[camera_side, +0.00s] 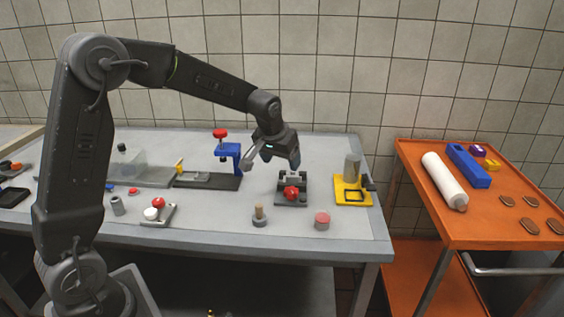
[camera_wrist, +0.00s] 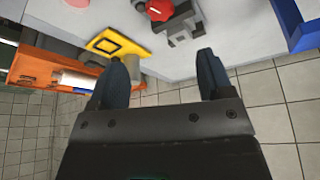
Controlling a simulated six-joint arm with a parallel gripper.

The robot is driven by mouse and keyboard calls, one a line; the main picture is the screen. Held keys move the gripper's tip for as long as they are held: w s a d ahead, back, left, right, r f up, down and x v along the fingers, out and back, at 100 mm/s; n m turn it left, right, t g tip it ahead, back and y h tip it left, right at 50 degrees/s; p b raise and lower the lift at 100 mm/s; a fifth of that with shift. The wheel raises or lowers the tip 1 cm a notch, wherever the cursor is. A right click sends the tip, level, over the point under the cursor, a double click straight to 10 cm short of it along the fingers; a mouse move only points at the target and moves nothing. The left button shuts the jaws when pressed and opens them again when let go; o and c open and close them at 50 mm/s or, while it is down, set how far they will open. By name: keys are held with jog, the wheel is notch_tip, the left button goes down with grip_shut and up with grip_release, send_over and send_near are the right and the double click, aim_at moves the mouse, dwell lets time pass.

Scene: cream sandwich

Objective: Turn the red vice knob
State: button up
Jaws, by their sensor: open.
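The red vice knob (camera_side: 291,193) is on the front of a small grey vice (camera_side: 298,177) standing on the grey table. In the wrist view the red knob (camera_wrist: 159,9) shows at the top edge, with the grey vice (camera_wrist: 183,25) beside it. My gripper (camera_side: 271,161) is above and behind the vice, to the upper left of the knob, and apart from it. In the wrist view my gripper (camera_wrist: 165,62) has its two dark fingers spread wide with nothing between them.
A blue stand with a red top (camera_side: 228,152) is left of my gripper. A yellow fixture (camera_side: 352,194) stands right of the vice. A wooden-topped peg (camera_side: 259,215) and a red-topped cylinder (camera_side: 322,221) stand in front. An orange cart (camera_side: 480,225) is at the right.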

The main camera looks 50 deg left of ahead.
aim_at(291, 192)
jog(key=w+f+n, duration=0.1)
jog(key=f+n, duration=0.1)
jog(key=f, duration=0.2)
jog(key=w+f+n+g+y, duration=0.1)
jog(key=w+f+n, duration=0.1)
jog(key=f, duration=0.2)
jog(key=w+a+f+n, duration=0.1)
jog(key=f+n, duration=0.1)
jog(key=f, duration=0.2)
jog(key=shift+w+f+y, duration=0.4)
jog(key=shift+c, duration=0.2)
jog(key=c, duration=0.9)
